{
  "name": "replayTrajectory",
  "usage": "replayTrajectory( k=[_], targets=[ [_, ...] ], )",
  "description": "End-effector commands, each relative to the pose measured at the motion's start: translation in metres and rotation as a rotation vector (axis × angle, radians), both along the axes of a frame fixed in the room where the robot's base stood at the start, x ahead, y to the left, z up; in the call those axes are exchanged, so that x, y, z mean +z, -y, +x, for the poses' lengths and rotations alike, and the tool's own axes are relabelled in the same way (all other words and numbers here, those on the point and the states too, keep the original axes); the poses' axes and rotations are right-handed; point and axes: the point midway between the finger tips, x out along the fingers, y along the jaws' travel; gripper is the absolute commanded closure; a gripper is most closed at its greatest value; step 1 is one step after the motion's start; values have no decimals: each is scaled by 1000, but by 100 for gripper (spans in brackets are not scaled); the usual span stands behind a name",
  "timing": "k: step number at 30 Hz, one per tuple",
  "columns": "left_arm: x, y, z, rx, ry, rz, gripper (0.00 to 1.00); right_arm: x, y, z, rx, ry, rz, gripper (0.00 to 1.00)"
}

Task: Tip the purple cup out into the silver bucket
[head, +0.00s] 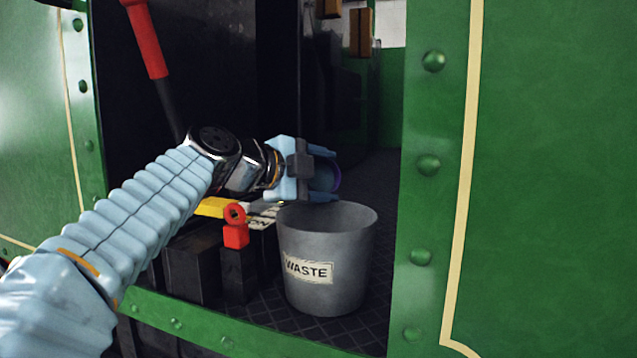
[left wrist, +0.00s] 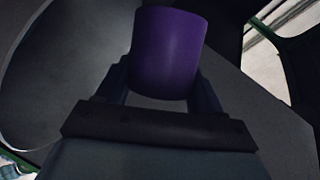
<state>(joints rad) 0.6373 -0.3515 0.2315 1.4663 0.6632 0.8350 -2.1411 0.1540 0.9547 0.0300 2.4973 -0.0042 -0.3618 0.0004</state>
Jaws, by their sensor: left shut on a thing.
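The silver bucket (head: 325,258) with a WASTE label stands upright on the dark floor inside the green doorway. My left gripper (head: 322,174) is just above the bucket's far-left rim, shut on the purple cup (head: 329,178). In the head view the gripper hides most of the cup. In the left wrist view the purple cup (left wrist: 168,53) sits between the fingers, with the grey bucket (left wrist: 65,70) beside and behind it. I cannot tell how far the cup is tilted or what it holds. My right gripper is not in view.
A red-handled lever (head: 146,40) rises at the upper left. Dark boxes (head: 195,265) with red and yellow pieces stand left of the bucket. The green door frame (head: 430,200) is close on the right, and a green sill (head: 215,330) runs along the front.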

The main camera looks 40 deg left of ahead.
Motion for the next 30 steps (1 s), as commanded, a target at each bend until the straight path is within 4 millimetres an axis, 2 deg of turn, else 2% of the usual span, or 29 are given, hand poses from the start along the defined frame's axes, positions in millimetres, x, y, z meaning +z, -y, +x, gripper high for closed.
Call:
replayTrajectory(
  k=[1, 18, 25, 30],
  targets=[
    [-6, 2, -1, 0, 18, 32, 70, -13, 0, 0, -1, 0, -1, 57],
    [-1, 11, -5, -4, 167, 315, 70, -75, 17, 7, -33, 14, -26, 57],
    [1, 14, -7, -5, 225, 427, 70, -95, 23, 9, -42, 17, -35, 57],
    [4, 16, -8, -4, 253, 484, 70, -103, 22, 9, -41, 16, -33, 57]
  ],
)
